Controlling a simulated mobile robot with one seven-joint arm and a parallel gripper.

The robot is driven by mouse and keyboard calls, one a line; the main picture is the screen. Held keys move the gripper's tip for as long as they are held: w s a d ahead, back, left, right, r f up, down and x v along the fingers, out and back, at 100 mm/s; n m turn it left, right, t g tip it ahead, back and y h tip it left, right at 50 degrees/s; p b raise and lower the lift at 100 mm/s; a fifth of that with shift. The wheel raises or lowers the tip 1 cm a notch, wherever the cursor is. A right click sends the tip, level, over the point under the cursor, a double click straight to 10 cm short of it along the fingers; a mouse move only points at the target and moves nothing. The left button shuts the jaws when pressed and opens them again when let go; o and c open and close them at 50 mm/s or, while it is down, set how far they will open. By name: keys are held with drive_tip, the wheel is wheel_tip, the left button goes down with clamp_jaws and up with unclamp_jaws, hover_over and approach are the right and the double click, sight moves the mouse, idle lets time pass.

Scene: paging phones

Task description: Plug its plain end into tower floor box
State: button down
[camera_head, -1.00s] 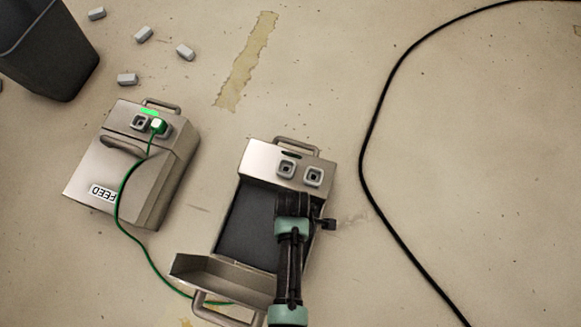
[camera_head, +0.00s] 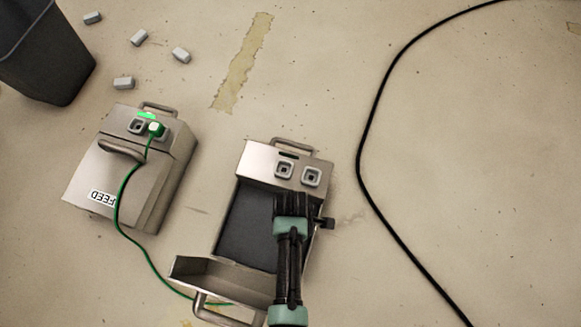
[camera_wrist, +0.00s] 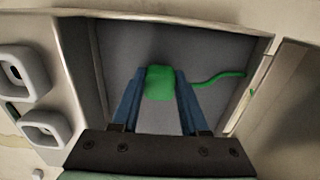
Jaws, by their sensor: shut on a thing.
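A green plug (camera_wrist: 159,82) is held between the blue fingers of my gripper (camera_wrist: 157,90) in the wrist view. Its green cord (camera_wrist: 222,77) runs off to the right. In the head view my gripper (camera_head: 297,203) is over the dark recess (camera_head: 248,222) of an open floor box (camera_head: 262,160), just below its two square sockets; the plug is hidden there. Both sockets look empty, and they also show at the left of the wrist view (camera_wrist: 45,130). I see no name on this box. The cord's other plug (camera_head: 156,129) sits in the box labelled FEED (camera_head: 150,185), beside a green light.
The open box's raised lid (camera_head: 215,275) stands at its front. The green cord (camera_head: 130,235) crosses the floor between the boxes. A black cable (camera_head: 372,185) curves at the right. A dark bin (camera_head: 50,60) and several small grey blocks (camera_head: 139,38) lie at the upper left.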

wheel_tip(320, 180, up, 17)
drive_tip(key=p, duration=1.5)
drive_tip(key=shift+p, duration=0.3)
drive_tip(key=w+a+b, duration=0.1)
drive_tip(key=w+b, duration=0.4)
drive_tip(key=w, duration=0.7)
drive_tip(key=shift+b, duration=0.3)
drive_tip(key=shift+w+a+b, duration=0.1)
drive_tip(key=shift+w+b, duration=0.7)
drive_tip(key=shift+w, duration=0.35)
